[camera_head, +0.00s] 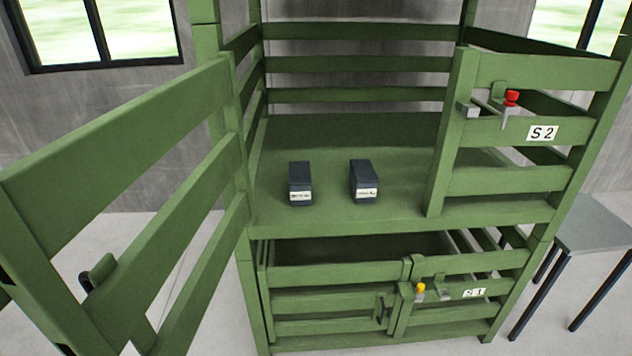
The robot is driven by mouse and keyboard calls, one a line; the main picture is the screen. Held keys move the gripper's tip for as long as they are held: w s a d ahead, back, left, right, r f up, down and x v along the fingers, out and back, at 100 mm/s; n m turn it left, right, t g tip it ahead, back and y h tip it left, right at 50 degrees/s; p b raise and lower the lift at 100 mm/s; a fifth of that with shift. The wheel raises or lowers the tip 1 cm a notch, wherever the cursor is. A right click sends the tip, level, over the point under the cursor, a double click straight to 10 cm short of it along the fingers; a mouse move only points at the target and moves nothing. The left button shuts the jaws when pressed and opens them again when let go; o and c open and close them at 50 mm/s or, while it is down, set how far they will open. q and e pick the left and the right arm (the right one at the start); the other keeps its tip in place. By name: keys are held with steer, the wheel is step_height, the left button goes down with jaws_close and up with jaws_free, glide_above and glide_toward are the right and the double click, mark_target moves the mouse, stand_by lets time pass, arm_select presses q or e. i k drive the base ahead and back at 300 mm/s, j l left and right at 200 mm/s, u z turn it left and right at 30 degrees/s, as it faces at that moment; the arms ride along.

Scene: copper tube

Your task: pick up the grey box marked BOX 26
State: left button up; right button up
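Two small dark grey boxes stand apart on the upper shelf (330,212) of a green slatted rack. The left box (299,178) and the right box (361,175) each have a white label on the front. The label print is too small to read, so I cannot tell which is BOX 26. Neither of my grippers shows in the head view.
A green slatted door (125,150) stands open at the left. A fixed panel marked S 2 (540,132) with a red knob (511,97) closes the shelf's right front. The lower compartment's door (330,300), beside label S 1, is shut. A grey table (598,228) stands at the right.

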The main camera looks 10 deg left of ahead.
mark_target(300, 183)
steer(key=i+l+u, duration=0.1)
steer(key=i+l, duration=0.2)
steer(key=i+l+u, duration=0.15)
steer(key=l, duration=0.3)
steer(key=i+l+u, duration=0.1)
steer(key=i+l, duration=0.25)
